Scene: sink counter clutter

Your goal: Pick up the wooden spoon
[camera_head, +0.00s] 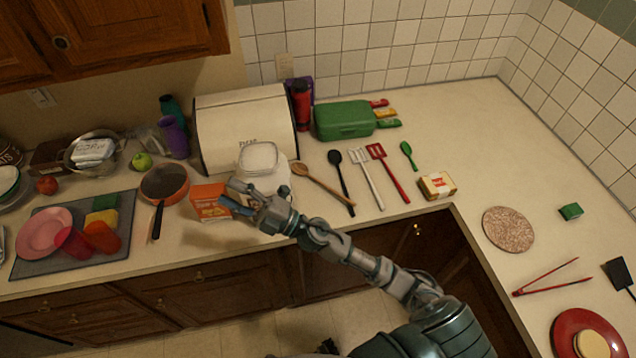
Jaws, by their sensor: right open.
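The wooden spoon (323,185) lies on the counter right of the white lidded container, its bowl toward the back left and its handle slanting to the front right. My right gripper (233,197) is open in front of the orange box, left of the spoon and apart from it. Its fingers overlap the box in the picture; I cannot tell whether they touch it. My right arm passes in front of the counter edge, below the spoon. My left gripper is not in view.
Right of the spoon lie a black spoon (341,178), a white slotted turner (367,180) and a red turner (388,172). The white container (258,160) and orange box (208,203) stand left. A pan (165,184) is further left. The right counter has free room.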

